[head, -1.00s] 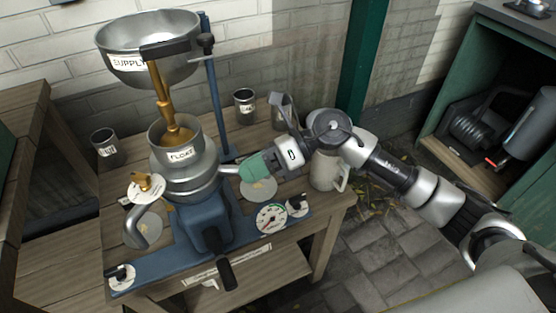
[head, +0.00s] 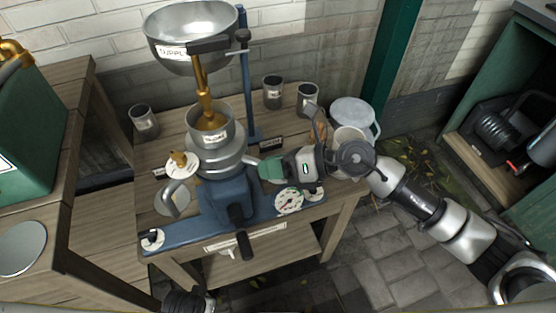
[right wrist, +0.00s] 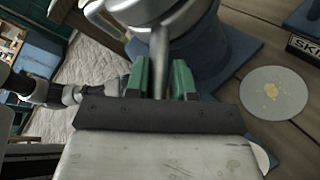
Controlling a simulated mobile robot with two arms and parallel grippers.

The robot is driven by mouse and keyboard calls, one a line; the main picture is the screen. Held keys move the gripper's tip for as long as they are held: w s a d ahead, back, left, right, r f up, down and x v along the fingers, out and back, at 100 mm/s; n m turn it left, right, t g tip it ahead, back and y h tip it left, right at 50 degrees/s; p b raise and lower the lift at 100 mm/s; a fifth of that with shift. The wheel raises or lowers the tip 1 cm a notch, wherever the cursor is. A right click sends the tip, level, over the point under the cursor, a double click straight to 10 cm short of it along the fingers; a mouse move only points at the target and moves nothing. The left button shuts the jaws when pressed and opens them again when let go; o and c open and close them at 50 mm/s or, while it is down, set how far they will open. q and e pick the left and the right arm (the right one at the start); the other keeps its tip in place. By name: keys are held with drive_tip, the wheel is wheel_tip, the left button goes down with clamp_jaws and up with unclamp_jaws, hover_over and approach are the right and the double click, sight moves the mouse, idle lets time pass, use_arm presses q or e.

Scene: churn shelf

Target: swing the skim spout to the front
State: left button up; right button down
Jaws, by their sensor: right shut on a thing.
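The skim spout (head: 254,160) is a grey tube on the right side of the blue-based separator (head: 227,197). A label starting "SKI" (right wrist: 303,48) lies near it in the right wrist view. My right gripper (head: 268,169), with green fingertips, is shut around the spout. In the right wrist view the spout (right wrist: 160,62) runs between its green fingers (right wrist: 162,80). A second, curved spout (head: 169,192) hangs at the left of the separator, over a round disc. My left gripper is not seen; only parts of my left arm show.
The supply bowl (head: 190,35) hangs above the float cup (head: 211,128). Dark cups (head: 272,92) stand at the back of the wooden table. A crank handle (head: 240,230) juts out in front. A pale bucket (head: 368,110) stands behind my right gripper.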

drive_tip(key=shift+s+a+f, duration=0.1)
drive_tip(key=shift+s+f, duration=0.15)
drive_tip(key=shift+f, duration=0.05)
drive_tip(key=c, duration=1)
unclamp_jaws()
drive_tip(key=shift+s, duration=0.1)
drive_tip(key=shift+c, duration=0.2)
drive_tip(key=shift+r, duration=0.15)
drive_tip(key=shift+d+r, duration=0.1)
drive_tip(key=shift+d, duration=0.2)
drive_tip(key=v, duration=1)
drive_tip(key=shift+d, duration=0.1)
